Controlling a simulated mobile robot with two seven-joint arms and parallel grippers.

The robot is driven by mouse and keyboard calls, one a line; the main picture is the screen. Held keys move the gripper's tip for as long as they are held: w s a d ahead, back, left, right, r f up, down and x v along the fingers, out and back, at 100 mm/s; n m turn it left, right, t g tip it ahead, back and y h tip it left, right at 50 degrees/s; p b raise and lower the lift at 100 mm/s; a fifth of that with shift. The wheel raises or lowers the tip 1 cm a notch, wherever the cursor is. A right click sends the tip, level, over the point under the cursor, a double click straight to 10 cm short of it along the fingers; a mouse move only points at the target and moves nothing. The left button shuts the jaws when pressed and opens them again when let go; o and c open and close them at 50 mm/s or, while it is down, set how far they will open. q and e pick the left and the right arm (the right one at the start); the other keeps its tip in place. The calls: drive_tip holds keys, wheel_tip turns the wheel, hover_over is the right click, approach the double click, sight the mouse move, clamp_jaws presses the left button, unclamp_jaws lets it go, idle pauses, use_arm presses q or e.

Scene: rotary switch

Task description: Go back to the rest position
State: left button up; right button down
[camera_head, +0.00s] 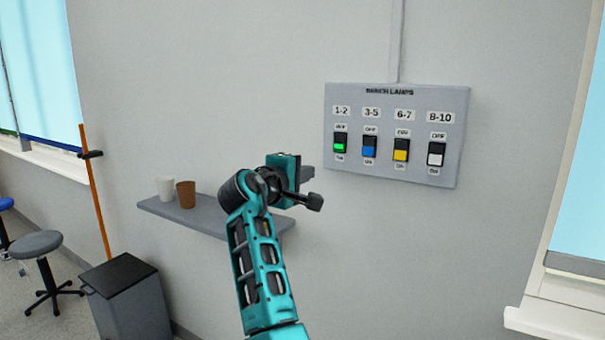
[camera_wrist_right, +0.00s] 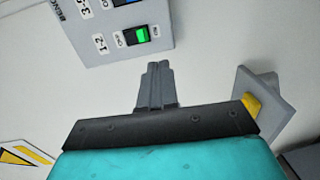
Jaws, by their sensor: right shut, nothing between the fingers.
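The grey switch panel (camera_head: 397,135) hangs on the wall, titled "BENCH LAMPS". It bears a green switch (camera_head: 340,143), a blue switch (camera_head: 369,147), a yellow switch (camera_head: 401,150) and a white switch (camera_head: 436,154). My right gripper (camera_head: 308,172) is raised left of the panel and apart from it, largely hidden by its own wrist in the head view. In the right wrist view its fingers (camera_wrist_right: 158,68) are together and empty, below the green switch (camera_wrist_right: 141,34). My left gripper is in neither view.
A grey wall shelf (camera_head: 160,207) is partly behind my right arm, bearing a white cup (camera_head: 165,188) and a brown cup (camera_head: 186,194). A dark-topped cabinet (camera_head: 123,272), an orange pole (camera_head: 97,195) and a stool (camera_head: 36,245) stand left. Bare wall surrounds the panel.

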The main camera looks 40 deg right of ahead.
idle(0.6)
drive_tip(key=s+a+f+n+t+y, duration=0.1)
drive_tip(key=s+a+f+t+y, duration=0.15)
drive_tip(key=f, duration=0.75)
drive_tip(key=s+a+f+n+t+y, duration=0.1)
drive_tip(key=a+f+y, duration=0.3)
drive_tip(key=f, duration=0.5)
drive_tip(key=s+a+f+n+t+y, duration=0.1)
drive_tip(key=a+f+t+y, duration=0.15)
drive_tip(key=f, duration=0.75)
drive_tip(key=s+a+f+m+y, duration=0.1)
drive_tip(key=s+a+f+y, duration=0.2)
drive_tip(key=s, duration=0.4)
drive_tip(key=s+a+f+m+g+y, duration=0.1)
drive_tip(key=s+a+f+m+y, duration=0.1)
drive_tip(key=s+a+f, duration=0.4)
drive_tip(key=s+a+f+m+y, duration=0.2)
drive_tip(key=s+a+f+y, duration=0.1)
drive_tip(key=s, duration=0.7)
drive_tip(key=a+f, duration=0.1)
drive_tip(key=a, duration=0.1)
drive_tip(key=shift+a+f+g+y, duration=0.25)
drive_tip(key=shift+a+g+y, duration=0.05)
drive_tip(key=shift+g, duration=0.1)
drive_tip(key=shift+d, duration=0.1)
